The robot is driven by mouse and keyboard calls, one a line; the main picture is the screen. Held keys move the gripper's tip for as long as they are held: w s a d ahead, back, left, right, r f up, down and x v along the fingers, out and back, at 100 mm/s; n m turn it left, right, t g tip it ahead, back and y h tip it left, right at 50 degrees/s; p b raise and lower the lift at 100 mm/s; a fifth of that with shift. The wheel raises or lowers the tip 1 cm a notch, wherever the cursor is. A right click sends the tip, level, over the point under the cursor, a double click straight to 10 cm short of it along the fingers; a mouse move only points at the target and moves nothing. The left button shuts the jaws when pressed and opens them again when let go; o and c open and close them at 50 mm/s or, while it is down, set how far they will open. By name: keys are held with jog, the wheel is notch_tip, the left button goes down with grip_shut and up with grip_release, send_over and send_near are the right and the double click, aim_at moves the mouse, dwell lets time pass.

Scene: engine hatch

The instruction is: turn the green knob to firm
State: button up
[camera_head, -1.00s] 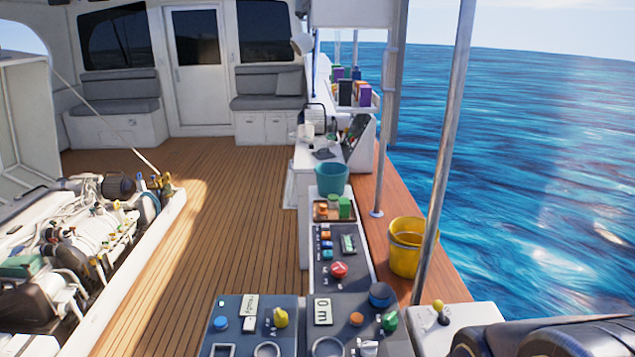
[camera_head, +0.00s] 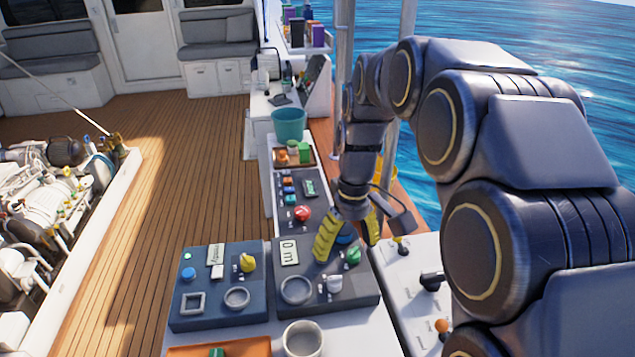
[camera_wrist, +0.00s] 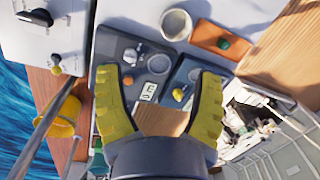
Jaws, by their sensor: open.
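The green knob (camera_head: 352,254) sits at the right side of the dark right-hand panel (camera_head: 365,298). I cannot read any setting marks beside it. My gripper (camera_head: 347,242) hangs over the back of this panel, its two yellow fingers spread apart and nothing between them. In the head view the green knob is just in front of and close by the fingers; I cannot tell whether they touch. In the wrist view my gripper (camera_wrist: 158,75) spans the panel's display and ring, and the green knob cannot be made out, likely behind the left finger.
The same panel holds a white knob (camera_head: 333,284), a ring (camera_head: 297,290) and a "0 m" display (camera_head: 289,252). Left is a panel with a yellow knob (camera_head: 247,262). A white lever box (camera_head: 408,285) stands right. A cup (camera_head: 302,339) stands in front.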

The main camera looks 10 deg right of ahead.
jog(key=w+d+f+n, duration=0.1)
jog(key=w+d+f, duration=0.1)
jog(key=w+f, duration=0.3)
jog(key=w+d+f, duration=0.2)
jog(key=w+f, duration=0.1)
jog(key=w, duration=0.4)
jog(key=n, duration=0.2)
send_over(355, 250)
jog(key=shift+t, duration=0.4)
notch_tip(355, 250, down, 9)
jog(key=shift+s+r, duration=0.1)
jog(key=shift+w+d+f, duration=0.1)
jog(key=shift+w+f, duration=0.1)
jog(key=shift+f, duration=0.25)
notch_tip(355, 250, down, 8)
jog(key=shift+s+r, duration=0.15)
jog(key=shift+r, duration=0.05)
jog(key=c, duration=1.1)
